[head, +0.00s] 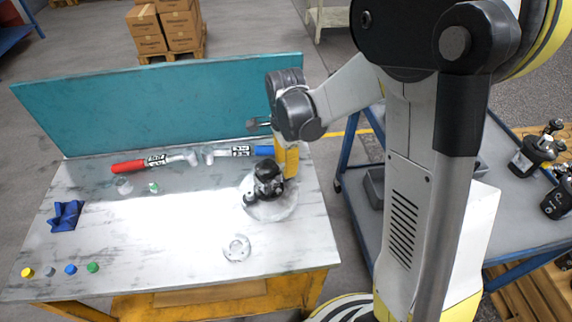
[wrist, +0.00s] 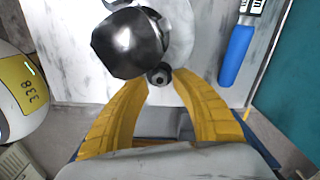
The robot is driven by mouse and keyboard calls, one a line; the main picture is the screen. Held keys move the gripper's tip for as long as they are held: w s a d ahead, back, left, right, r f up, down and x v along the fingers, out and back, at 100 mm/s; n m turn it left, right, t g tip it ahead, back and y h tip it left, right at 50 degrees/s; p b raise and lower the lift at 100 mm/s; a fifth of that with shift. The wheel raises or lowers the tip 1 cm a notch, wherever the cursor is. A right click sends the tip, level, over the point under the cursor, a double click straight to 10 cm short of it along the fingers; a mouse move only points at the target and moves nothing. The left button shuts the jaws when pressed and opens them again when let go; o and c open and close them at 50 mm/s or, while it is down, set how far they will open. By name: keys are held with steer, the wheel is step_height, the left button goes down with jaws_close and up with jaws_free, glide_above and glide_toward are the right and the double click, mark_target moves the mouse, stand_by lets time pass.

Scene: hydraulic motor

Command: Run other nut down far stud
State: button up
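The dark hydraulic motor (head: 268,178) stands on a pale round base (head: 272,209) at the right of the table. In the wrist view the motor (wrist: 130,42) is a shiny dark body left of centre. A small dark round part with a hole (wrist: 159,75) sits beside it; I cannot tell whether this is a nut or a stud end. My gripper (wrist: 160,86) has its yellow fingers apart, with the tips close to either side of that part. In the head view my gripper (head: 287,165) points down at the motor's back right. The far stud is not clearly visible.
A pale flanged ring (head: 237,248) lies in front of the motor. Red-handled (head: 130,166) and blue-handled (head: 264,150) tools lie near the teal back panel (head: 150,105). A blue cloth (head: 66,215) and several coloured caps (head: 71,269) lie left. The table's middle is clear.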

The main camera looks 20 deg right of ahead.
steer(key=n, duration=0.3)
steer(key=shift+n, duration=0.4)
steer(key=n, duration=0.4)
steer(key=shift+n, duration=0.4)
steer(key=shift+b, duration=0.35)
jaws_close()
steer(key=m, duration=0.5)
steer(key=shift+m, duration=0.4)
